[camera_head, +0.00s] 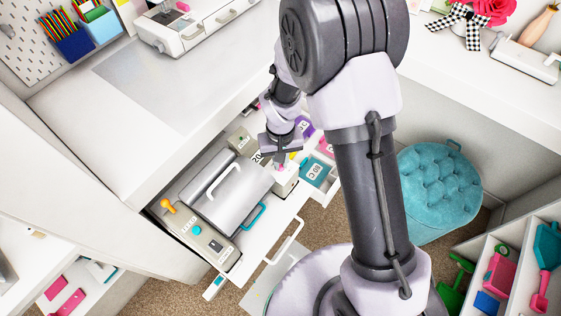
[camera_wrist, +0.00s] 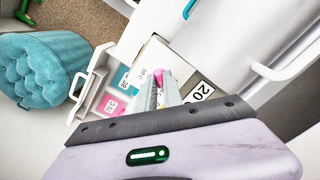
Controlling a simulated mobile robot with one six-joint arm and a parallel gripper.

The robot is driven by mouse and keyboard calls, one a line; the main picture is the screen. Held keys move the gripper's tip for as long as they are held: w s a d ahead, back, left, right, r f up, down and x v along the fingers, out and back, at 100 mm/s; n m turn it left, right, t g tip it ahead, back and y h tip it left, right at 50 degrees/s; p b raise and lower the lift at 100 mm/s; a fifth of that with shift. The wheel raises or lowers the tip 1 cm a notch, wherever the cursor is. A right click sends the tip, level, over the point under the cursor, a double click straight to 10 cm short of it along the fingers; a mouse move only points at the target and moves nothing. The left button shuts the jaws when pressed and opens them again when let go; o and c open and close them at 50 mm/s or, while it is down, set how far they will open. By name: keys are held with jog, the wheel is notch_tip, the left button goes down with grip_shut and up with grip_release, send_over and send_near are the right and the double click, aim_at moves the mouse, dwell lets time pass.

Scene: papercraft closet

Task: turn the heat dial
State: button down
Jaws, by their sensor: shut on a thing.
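A small pink knob (camera_wrist: 158,75) shows at my fingertips in the wrist view, on the top of a white box (camera_wrist: 150,58) with faint markings. I take it to be the heat dial. In the head view the white box (camera_head: 286,183) sits at the right end of the pulled-out drawer, beside a grey-lidded machine (camera_head: 225,190). My gripper (camera_wrist: 164,85) reaches down over the box with its fingers close together, shut on the pink knob. The fingers hide part of the knob, so its angle cannot be read.
A label reading 20 (camera_wrist: 201,91) is beside the fingers. A compartment with coloured cards (camera_head: 315,172) adjoins the box. The drawer's white handle (camera_head: 286,240) sticks out in front. A teal tufted stool (camera_head: 440,185) stands to the right. White counter (camera_head: 155,85) lies behind the drawer.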

jog(key=shift+m, duration=0.6)
jog(key=c, duration=1.5)
grip_release()
notch_tip(320, 180, up, 18)
jog(key=p, duration=0.5)
jog(key=shift+f+p, duration=0.25)
jog(key=shift+p, duration=0.15)
